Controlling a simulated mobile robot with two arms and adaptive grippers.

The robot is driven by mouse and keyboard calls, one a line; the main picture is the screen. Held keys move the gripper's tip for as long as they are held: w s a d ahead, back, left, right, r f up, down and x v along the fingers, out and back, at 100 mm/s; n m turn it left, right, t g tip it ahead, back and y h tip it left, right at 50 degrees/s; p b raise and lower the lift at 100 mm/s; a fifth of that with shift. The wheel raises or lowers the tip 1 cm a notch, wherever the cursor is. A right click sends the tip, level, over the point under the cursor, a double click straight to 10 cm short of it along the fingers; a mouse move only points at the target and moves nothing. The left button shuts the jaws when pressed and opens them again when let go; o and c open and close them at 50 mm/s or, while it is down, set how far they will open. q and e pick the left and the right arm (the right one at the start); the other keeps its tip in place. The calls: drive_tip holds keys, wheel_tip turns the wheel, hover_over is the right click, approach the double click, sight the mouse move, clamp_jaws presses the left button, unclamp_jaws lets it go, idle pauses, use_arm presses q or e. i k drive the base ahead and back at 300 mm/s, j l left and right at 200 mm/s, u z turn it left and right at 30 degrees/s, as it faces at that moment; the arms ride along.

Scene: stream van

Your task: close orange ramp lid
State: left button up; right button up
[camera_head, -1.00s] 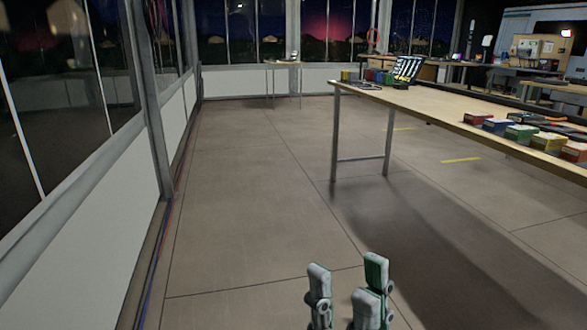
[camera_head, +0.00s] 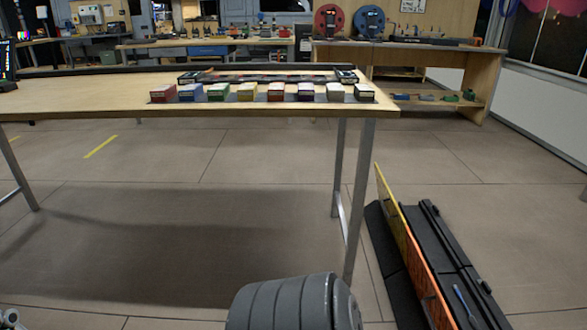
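The orange lid (camera_head: 420,262) stands raised on edge along a black floor ramp (camera_head: 435,225) at the lower right. Its upper edge shows yellow. The ramp's dark channel lies open to the right of the lid, and a thin blue object (camera_head: 467,305) lies in it. The near end of the ramp is cut off by the picture's edge. A small pale part, perhaps of my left gripper (camera_head: 12,320), shows in the bottom left corner, far from the lid; its fingers cannot be made out. My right gripper is not in view.
A wooden table (camera_head: 70,97) with metal legs stands ahead, bearing several coloured boxes (camera_head: 275,92) in a row. One leg (camera_head: 358,200) stands just left of the ramp. A grey ribbed part, likely mine, fills the bottom middle. A shelf unit (camera_head: 470,70) with reels stands behind. Floor right of the ramp is clear.

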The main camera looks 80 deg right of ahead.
sight(434, 307)
drive_tip(key=z, duration=3.8)
